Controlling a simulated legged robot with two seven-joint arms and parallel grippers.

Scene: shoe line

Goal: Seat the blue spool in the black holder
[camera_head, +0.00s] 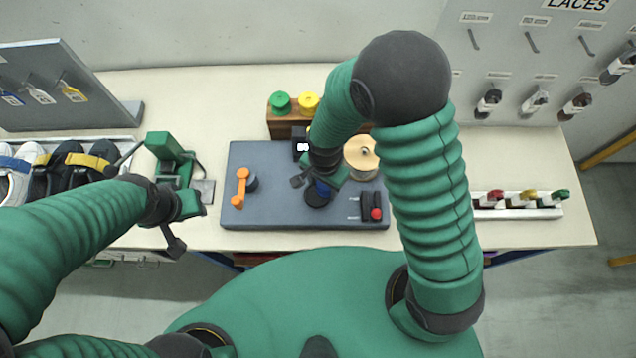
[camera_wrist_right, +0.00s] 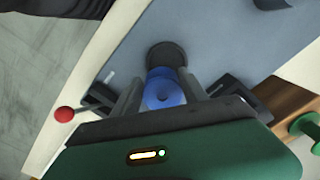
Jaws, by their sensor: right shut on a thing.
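The blue spool (camera_wrist_right: 165,92) is between the two fingers of my right gripper (camera_wrist_right: 168,97) in the right wrist view. The right gripper (camera_head: 322,182) is shut on it, above the grey base plate. The black holder (camera_wrist_right: 166,55) is a round black piece just beyond the spool in the wrist view. I cannot tell whether the spool touches the holder. My left gripper (camera_head: 176,232) hangs at the table's front edge; its fingers are not clear.
The grey base plate (camera_head: 280,208) carries an orange crank (camera_head: 241,187), a tan disc (camera_head: 361,156) and a red-knobbed lever (camera_head: 376,213). Green (camera_head: 280,102) and yellow (camera_head: 308,103) spools stand on a wooden block behind. A green press (camera_head: 167,155) and shoes (camera_head: 62,168) are at left.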

